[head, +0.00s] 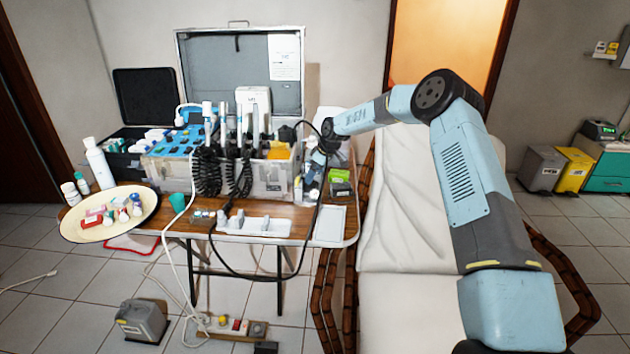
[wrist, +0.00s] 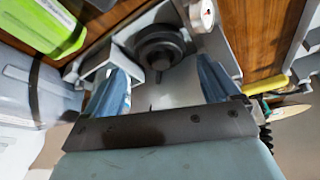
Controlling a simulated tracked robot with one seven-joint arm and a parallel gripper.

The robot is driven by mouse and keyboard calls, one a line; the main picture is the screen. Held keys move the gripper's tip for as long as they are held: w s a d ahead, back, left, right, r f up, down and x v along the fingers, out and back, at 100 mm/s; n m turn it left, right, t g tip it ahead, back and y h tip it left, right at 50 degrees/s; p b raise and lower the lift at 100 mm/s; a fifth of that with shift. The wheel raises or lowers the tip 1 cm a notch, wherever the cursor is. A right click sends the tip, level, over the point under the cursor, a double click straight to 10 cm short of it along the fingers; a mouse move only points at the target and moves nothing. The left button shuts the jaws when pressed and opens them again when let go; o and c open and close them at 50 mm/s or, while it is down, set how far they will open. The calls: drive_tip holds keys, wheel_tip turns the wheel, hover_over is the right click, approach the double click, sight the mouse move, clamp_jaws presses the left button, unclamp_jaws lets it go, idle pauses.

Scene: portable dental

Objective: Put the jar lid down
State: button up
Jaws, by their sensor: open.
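My gripper (head: 318,160) is at the right end of the wooden table, beside the equipment case; its fingers are hard to make out in the head view. In the wrist view my gripper (wrist: 163,68) shows two spread fingers with a gap between them. A dark, round, stepped piece, which may be the jar lid (wrist: 158,45), lies beyond and between the fingertips. I see no finger clearly closed on it, and I cannot tell what it rests on. In the head view I cannot pick out the lid or its jar.
A green box (head: 340,188) sits right of my gripper; it also shows in the wrist view (wrist: 42,25). The open equipment case (head: 270,180) with coiled hoses stands left. A white tray (head: 329,224) is at the table's front right. A black cable loops close by.

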drive_tip(key=s+d+r+m+h, duration=0.1)
drive_tip(key=s+d+r, duration=0.25)
drive_tip(key=r, duration=0.45)
drive_tip(key=s+d+r+t+h, duration=0.1)
drive_tip(key=s+d+r, duration=0.1)
drive_tip(key=s+r, duration=0.4)
drive_tip(key=s+d+r+m, duration=0.1)
drive_tip(key=s+d+r, duration=0.2)
drive_tip(key=r, duration=0.6)
drive_tip(key=s+d+r+m+h, duration=0.1)
drive_tip(key=s+d+r, duration=0.2)
drive_tip(key=s+r, duration=0.15)
drive_tip(key=s+d+r+m+t, duration=0.1)
drive_tip(key=s+d+r, duration=0.15)
drive_tip(key=s, duration=0.35)
drive_tip(key=s+d+r+m+h, duration=0.1)
drive_tip(key=s+d+r+m, duration=0.1)
drive_tip(key=s+r, duration=0.25)
drive_tip(key=s+d+m+t, duration=0.1)
drive_tip(key=s+d+m, duration=0.2)
drive_tip(key=s, duration=1.2)
drive_tip(key=s+d+m, duration=0.4)
drive_tip(key=s+d, duration=0.4)
drive_tip(key=s, duration=0.8)
drive_tip(key=shift+s+d+r+t, duration=0.15)
drive_tip(key=shift+d+r+t, duration=0.25)
drive_tip(key=shift+r, duration=0.05)
